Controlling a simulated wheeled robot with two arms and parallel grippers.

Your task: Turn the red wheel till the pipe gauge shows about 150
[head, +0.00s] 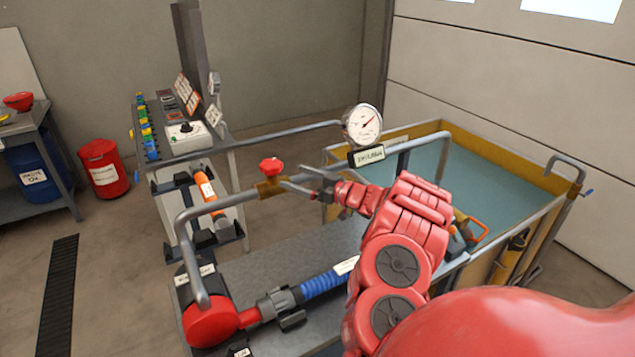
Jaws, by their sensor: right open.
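The small red wheel (271,165) stands on top of a brass-coloured valve in the grey pipe (187,232). The round white pipe gauge (363,124) sits on the pipe farther right. My left gripper is not in view.
A yellow-rimmed tank (480,160) stands behind my right arm. Open floor lies left of the bench.

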